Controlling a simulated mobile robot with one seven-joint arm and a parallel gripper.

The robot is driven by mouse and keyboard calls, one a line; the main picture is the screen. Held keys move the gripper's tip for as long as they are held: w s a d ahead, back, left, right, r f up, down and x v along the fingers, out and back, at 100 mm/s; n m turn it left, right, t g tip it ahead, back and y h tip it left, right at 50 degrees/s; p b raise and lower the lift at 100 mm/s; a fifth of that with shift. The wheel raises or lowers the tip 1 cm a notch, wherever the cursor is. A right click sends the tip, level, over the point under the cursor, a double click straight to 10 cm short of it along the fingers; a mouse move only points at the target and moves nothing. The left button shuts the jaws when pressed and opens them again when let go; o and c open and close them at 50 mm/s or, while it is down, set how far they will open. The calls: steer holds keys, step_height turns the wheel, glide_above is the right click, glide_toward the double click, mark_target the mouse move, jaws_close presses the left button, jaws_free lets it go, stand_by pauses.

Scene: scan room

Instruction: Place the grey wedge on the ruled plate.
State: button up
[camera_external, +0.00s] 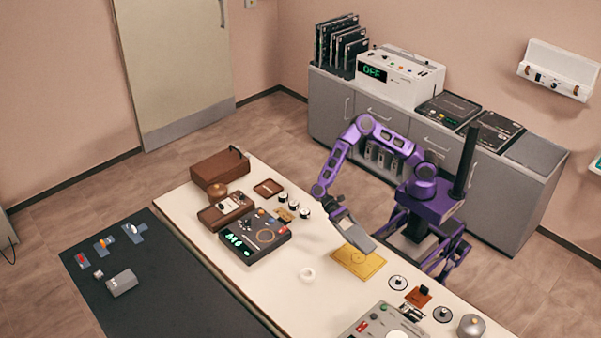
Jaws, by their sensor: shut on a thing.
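My gripper (342,215) is shut on the grey wedge (358,237), a light grey slab that slants down to the right. The ruled plate (350,264) is a flat yellow plate with fine lines, lying on the white table. The wedge's lower end overlaps the plate's far part in this view. I cannot tell whether it touches the plate or hangs just above it. The fingertips are small and partly hidden by the wedge.
A white ring (307,274) lies left of the plate, and a dark device (255,236) stands further left. Round discs (398,283) and a grey console (385,324) are to the right and front. A dark mat (165,312) with small items lies at the left.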

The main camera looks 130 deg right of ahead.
glide_above(352, 254)
step_height(352, 254, down, 5)
steer(key=shift+s+f+b, duration=0.1)
steer(key=shift+s+b, duration=0.05)
steer(key=shift+b, duration=0.3)
steer(key=shift+f+b, duration=0.35)
steer(key=shift+f, duration=1.95)
steer(key=o, duration=1.2)
steer(key=shift+c, duration=0.2)
steer(key=p+v, duration=0.1)
steer(key=v, duration=1.1)
steer(key=shift+r, duration=0.1)
